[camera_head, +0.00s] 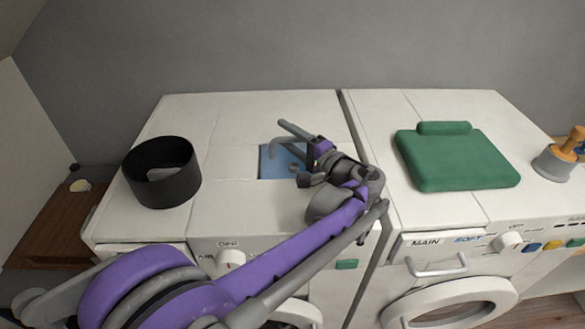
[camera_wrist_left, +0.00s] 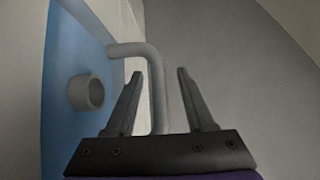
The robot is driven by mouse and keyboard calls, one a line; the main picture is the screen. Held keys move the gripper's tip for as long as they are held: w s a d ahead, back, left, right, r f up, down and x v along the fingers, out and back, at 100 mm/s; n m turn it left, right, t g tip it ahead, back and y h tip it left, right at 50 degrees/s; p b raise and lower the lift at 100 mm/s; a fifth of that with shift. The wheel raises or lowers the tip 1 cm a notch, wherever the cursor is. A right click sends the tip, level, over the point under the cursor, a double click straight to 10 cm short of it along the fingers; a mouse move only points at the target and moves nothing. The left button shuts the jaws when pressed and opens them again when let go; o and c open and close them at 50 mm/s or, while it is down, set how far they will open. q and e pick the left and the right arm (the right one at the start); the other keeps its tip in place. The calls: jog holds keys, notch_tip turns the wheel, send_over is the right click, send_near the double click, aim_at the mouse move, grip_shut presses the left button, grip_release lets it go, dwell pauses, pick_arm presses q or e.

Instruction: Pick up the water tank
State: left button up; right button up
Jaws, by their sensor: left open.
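The water tank appears to be the blue piece (camera_head: 270,166) set in the top of the left white machine, partly hidden behind my left gripper. In the left wrist view its blue face (camera_wrist_left: 62,125) fills the left side, with a short grey round spout (camera_wrist_left: 86,93) and a bent grey handle (camera_wrist_left: 156,85). My left gripper (camera_head: 290,152) is over the tank in the head view. In the left wrist view its jaws (camera_wrist_left: 160,73) are open, with the bent handle showing between the two fingers. I cannot tell whether they touch it. My right gripper is not in view.
A black round pot (camera_head: 160,190) stands on the machine's left. A green padded item (camera_head: 455,160) lies on the right machine (camera_head: 480,108). An orange-handled tool in a cup (camera_head: 556,160) stands at far right. A grey wall (camera_head: 300,45) rises behind.

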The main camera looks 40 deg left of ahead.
pick_arm(q)
jog(key=shift+w+a, duration=0.3)
jog(key=shift+a, duration=0.5)
jog(key=shift+s, duration=0.15)
jog(key=shift+c, duration=0.6)
grip_shut()
